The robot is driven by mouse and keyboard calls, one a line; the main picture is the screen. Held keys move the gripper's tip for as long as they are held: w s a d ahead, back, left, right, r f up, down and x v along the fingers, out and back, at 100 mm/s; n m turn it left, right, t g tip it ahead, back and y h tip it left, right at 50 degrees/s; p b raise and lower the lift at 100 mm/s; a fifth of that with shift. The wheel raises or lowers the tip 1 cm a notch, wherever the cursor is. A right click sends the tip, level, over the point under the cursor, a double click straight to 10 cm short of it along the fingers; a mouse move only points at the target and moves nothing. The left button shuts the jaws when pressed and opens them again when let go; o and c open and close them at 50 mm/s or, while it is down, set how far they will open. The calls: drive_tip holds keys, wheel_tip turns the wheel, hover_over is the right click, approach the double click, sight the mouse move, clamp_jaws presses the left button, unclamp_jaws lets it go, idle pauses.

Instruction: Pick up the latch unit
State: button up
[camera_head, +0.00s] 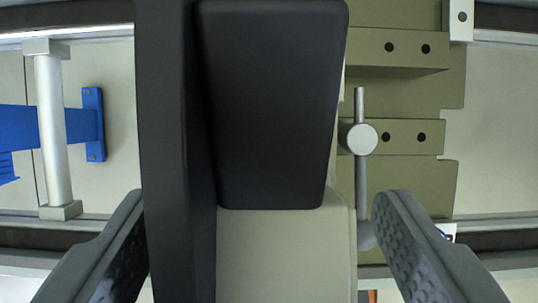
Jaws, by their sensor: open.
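My gripper (262,230) shows at the bottom of the view, its two grey, dimpled fingers wide apart and open. A large black and beige unit (285,250) fills the middle of the view, between the fingers in the picture. It has a tall black bar on its left, a tapered black block and a beige lower body. I take it for the latch unit, but cannot be sure. Its lower end runs out of the frame. No finger visibly touches it; depth is hard to tell.
An olive bracketed plate (450,95) with dark holes lies right of the unit. A metal rod with a round knob (361,139) stands before it. At left are a silver bar (52,130) and a blue bracket (94,125). Rails run along top and bottom.

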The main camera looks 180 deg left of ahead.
drive_tip(key=shift+x, duration=1.15)
drive_tip(key=shift+c, duration=0.4)
clamp_jaws()
drive_tip(key=shift+r, duration=0.1)
